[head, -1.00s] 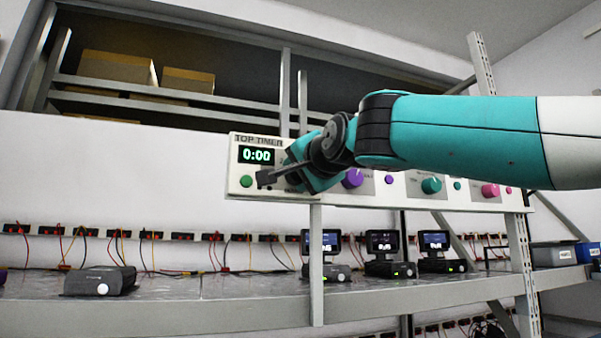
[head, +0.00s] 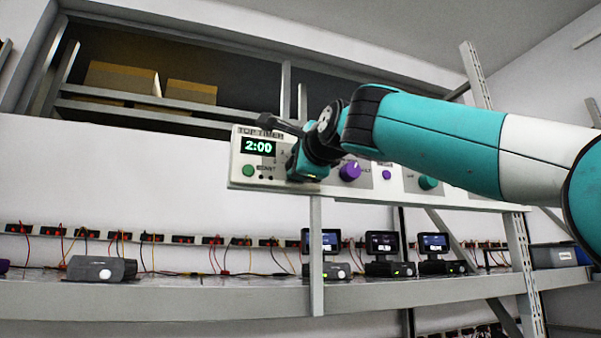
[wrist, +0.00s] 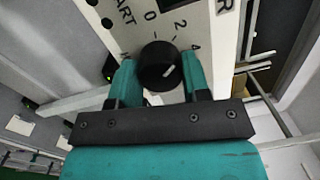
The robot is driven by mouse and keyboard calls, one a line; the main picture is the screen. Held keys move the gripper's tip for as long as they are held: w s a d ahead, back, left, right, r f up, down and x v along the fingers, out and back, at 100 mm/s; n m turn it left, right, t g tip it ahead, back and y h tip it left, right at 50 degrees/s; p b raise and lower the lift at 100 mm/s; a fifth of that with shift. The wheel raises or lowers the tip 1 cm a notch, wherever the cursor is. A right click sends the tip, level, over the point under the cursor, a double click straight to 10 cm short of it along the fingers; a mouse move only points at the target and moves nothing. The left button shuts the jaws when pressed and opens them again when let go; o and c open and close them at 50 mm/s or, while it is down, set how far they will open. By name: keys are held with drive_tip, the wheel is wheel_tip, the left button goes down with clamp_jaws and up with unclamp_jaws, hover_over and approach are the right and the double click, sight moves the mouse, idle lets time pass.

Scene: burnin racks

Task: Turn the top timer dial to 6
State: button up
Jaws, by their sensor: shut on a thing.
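The top timer panel (head: 240,178) is a white box on the rack, with a green display (head: 258,146) reading 2:00 and a green start button (head: 248,170) at its left end. In the wrist view the black timer dial (wrist: 158,66) sits between the two teal fingers of my gripper (wrist: 157,80), which are shut on its sides. Its white pointer mark slants to the upper right. The numbers 0, 2 and 4 show around the dial. In the head view my gripper (head: 305,165) covers the dial.
On the same panel, a purple knob (head: 350,171) and a teal knob (head: 428,183) are to the right. Below, a shelf holds several small devices with screens (head: 381,243) and a grey box (head: 100,268). Cardboard boxes (head: 121,78) stand on the upper shelf.

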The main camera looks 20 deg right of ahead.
drive_tip(key=shift+m+h+b, duration=0.4)
drive_tip(key=shift+m+b, duration=0.65)
drive_tip(key=shift+m, duration=3.05)
drive_tip(key=shift+m+h+b, duration=0.4)
drive_tip(key=shift+m+b, duration=0.6)
drive_tip(key=shift+m, duration=3.1)
drive_tip(key=o, duration=0.9)
drive_tip(key=shift+o, duration=0.2)
